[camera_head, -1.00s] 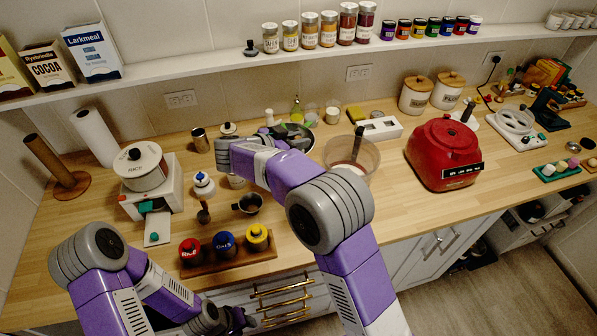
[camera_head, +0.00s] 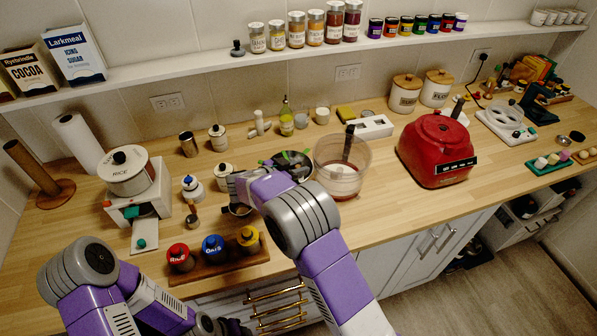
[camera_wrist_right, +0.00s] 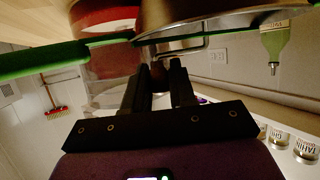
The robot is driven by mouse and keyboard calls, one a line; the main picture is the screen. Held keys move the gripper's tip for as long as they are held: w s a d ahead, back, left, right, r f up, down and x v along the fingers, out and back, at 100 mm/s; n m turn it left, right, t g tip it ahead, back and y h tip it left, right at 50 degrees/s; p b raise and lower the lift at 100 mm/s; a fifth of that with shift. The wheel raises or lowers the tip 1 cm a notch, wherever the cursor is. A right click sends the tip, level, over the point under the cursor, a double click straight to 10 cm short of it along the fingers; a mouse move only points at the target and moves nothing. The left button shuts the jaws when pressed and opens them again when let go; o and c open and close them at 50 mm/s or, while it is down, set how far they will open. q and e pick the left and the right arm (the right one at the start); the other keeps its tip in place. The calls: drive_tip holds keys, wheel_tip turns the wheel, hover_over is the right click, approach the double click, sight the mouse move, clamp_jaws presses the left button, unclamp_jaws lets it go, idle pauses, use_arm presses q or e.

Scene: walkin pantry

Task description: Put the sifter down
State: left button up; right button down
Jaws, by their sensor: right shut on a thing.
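The sifter (camera_head: 293,159), a dark round thing with green parts, is at the end of my right gripper (camera_head: 270,164), left of the clear mixing bowl. In the right wrist view the dark fingers (camera_wrist_right: 158,82) are closed in on it. Its curved steel body (camera_wrist_right: 190,42) and a long green bar (camera_wrist_right: 40,61) cross the top of that picture. I cannot tell whether its underside touches the counter (camera_head: 330,218). My wrist hides part of the grip. My left gripper (camera_head: 232,326) is low at the bottom edge, dark and mostly hidden.
The clear mixing bowl (camera_head: 341,172) stands just right of the sifter. A green bottle (camera_head: 286,120) and small jars stand behind it. The red appliance (camera_head: 437,150) is further right. A rack of coloured-lid jars (camera_head: 213,250) sits in front. Counter right of my forearm is bare.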

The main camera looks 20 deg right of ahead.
drive_tip(key=shift+w+d+f, duration=0.15)
drive_tip(key=shift+d+f, duration=0.1)
drive_tip(key=shift+f, duration=0.4)
drive_tip(key=shift+r, duration=0.1)
drive_tip(key=shift+f, duration=0.2)
drive_tip(key=c, duration=0.9)
unclamp_jaws()
drive_tip(key=shift+r, duration=0.1)
drive_tip(key=shift+a+r, duration=0.2)
drive_tip(key=shift+a, duration=0.05)
drive_tip(key=p+v, duration=0.1)
drive_tip(key=v, duration=1)
drive_tip(key=shift+s+a+r, duration=0.1)
drive_tip(key=shift+s+a, duration=0.1)
drive_tip(key=shift+s, duration=0.1)
